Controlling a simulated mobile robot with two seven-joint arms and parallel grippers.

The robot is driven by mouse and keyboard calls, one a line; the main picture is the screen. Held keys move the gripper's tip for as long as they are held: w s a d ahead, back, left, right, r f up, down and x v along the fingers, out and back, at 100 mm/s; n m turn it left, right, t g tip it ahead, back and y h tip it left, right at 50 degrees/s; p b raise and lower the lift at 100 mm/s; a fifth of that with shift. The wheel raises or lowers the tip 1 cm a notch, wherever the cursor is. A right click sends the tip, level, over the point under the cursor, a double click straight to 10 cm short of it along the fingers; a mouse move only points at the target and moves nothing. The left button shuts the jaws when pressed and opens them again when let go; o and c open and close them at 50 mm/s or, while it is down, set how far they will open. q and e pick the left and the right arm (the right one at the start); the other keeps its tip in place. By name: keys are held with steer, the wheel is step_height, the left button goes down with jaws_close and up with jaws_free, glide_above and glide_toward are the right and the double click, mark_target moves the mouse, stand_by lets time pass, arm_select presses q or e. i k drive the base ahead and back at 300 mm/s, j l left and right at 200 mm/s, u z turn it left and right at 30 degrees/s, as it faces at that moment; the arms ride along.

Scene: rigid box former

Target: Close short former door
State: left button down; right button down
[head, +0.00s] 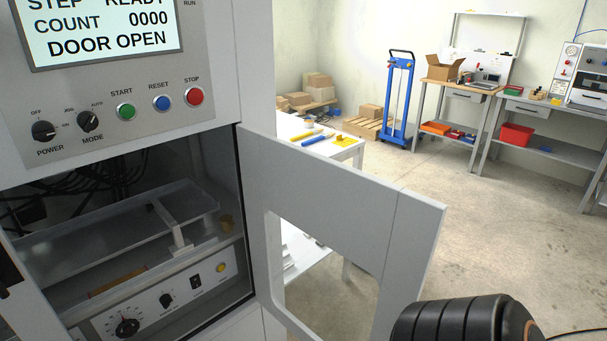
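The former door (330,205) is a light grey panel with a window cut-out. It stands open, swung out to the right from the right side of the cabinet opening. The former cabinet (255,70) is grey, and its screen (105,28) reads DOOR OPEN. Inside the opening are a metal tray (110,235) and a lower panel with knobs (165,300). A black ribbed part of my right arm shows at the bottom right, in front of the door's lower outer corner. No gripper fingers show, so neither gripper's state is visible.
Start, reset and stop buttons (160,103) sit under the screen. A white table (345,150) with blue and yellow items stands behind the door. A blue hand truck (398,100), pallets with boxes (367,124) and workbenches (450,88) are farther back. The floor to the right is clear.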

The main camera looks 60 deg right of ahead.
mark_target(392, 231)
steer(key=k+l+z, duration=0.1)
steer(key=l, duration=0.25)
steer(key=k+l+z, duration=0.15)
steer(key=l, duration=0.2)
steer(key=k+l, duration=0.1)
steer(key=l, duration=0.3)
steer(key=k+l, duration=0.15)
steer(key=l, duration=0.25)
steer(key=l+u, duration=0.1)
steer(key=l, duration=0.35)
steer(key=i+l+u, duration=0.15)
steer(key=l, duration=0.35)
